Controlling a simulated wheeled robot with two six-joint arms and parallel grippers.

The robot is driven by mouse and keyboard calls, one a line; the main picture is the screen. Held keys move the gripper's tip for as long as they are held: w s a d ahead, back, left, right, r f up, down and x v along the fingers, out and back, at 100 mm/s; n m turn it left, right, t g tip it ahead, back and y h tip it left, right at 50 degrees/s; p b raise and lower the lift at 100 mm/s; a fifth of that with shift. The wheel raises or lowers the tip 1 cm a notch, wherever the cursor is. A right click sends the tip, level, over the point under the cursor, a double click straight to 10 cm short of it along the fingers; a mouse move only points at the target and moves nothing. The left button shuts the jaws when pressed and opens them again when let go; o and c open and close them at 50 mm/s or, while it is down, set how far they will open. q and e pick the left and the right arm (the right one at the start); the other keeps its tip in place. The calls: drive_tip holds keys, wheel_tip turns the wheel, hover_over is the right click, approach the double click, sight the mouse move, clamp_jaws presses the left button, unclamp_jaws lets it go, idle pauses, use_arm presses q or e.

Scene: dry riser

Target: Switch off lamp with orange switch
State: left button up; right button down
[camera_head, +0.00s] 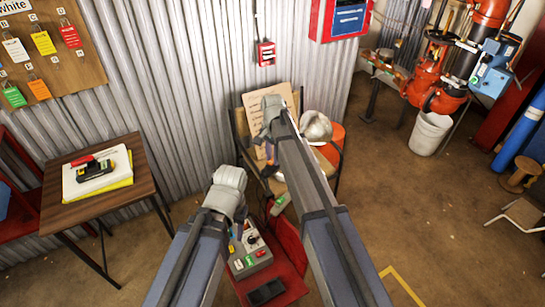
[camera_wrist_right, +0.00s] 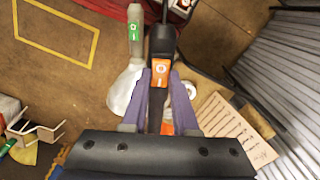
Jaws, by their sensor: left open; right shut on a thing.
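A dark lamp handle bears an orange switch (camera_wrist_right: 160,72) with a white mark in the right wrist view. My right gripper (camera_wrist_right: 161,90) is shut on this handle, one purple finger on each side, with the switch showing between the fingertips. In the head view, my right arm hides this lamp, and my right gripper (camera_head: 270,154) shows only in part. A grey handle with a green switch (camera_wrist_right: 134,30) lies beside it, apart from the fingers; it also shows in the head view (camera_head: 280,204). My left gripper (camera_head: 232,223) is open, largely hidden behind its wrist, above the red table.
A chair (camera_head: 338,152) holds a lined board (camera_head: 268,103) and a silver rounded object (camera_head: 316,127). A red table (camera_head: 290,281) carries a grey control box (camera_head: 250,258). A wooden table (camera_head: 60,219) stands left.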

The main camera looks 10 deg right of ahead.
drive_tip(key=shift+s+a+t+h, duration=0.15)
drive_tip(key=shift+s+t+h, duration=0.15)
drive_tip(key=shift+s+h, duration=0.1)
drive_tip(key=shift+s+a+f+t+h+b, duration=0.1)
drive_tip(key=shift+a+f+t+h+b, duration=0.05)
drive_tip(key=shift+t+h+b, duration=0.3)
drive_tip(key=shift+a+t+h+b, duration=0.1)
drive_tip(key=shift+t+h+b, duration=0.25)
drive_tip(key=shift+t+h, duration=0.5)
drive_tip(key=c, duration=0.7)
unclamp_jaws()
drive_tip(key=shift+r, duration=0.25)
